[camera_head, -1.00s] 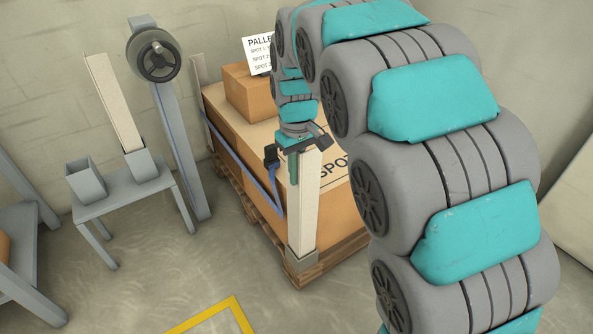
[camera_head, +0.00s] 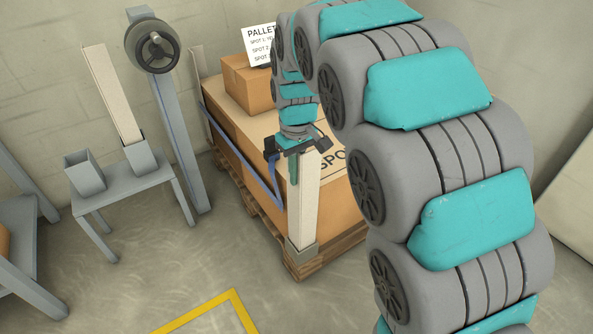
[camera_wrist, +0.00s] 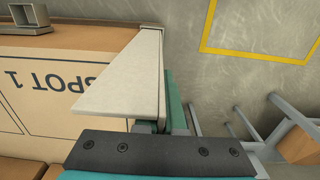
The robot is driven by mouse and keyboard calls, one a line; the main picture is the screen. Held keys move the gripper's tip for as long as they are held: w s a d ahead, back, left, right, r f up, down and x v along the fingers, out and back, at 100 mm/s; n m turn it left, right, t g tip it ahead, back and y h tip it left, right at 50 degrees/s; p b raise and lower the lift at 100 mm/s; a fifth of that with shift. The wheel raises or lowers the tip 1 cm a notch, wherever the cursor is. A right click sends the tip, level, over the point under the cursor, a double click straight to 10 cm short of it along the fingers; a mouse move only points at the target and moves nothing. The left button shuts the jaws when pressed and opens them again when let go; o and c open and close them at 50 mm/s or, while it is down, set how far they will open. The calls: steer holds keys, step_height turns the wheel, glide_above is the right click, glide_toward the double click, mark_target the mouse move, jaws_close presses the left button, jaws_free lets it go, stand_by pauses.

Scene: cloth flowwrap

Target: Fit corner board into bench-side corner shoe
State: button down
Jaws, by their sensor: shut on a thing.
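The held corner board (camera_head: 306,200) is long, pale and upright at the near corner of the boxed pallet load. My gripper (camera_head: 294,163) is shut on it near its top. Its lower end meets the grey corner shoe (camera_head: 301,255) at the pallet's near corner; how deep it sits is hard to tell.
A grey bench (camera_head: 130,185) at left carries an empty holder (camera_head: 86,175) and one with a leaning board (camera_head: 113,95). A strap post with a reel (camera_head: 152,46) stands beside it. Another grey shoe (camera_wrist: 30,15) shows empty. A yellow floor frame (camera_head: 215,305) lies in front.

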steer(key=shift+f, duration=0.25)
steer(key=shift+c, duration=2.3)
jaws_free()
steer(key=shift+r, duration=0.15)
steer(key=shift+r+p, duration=1.05)
steer(key=shift+r, duration=1.8)
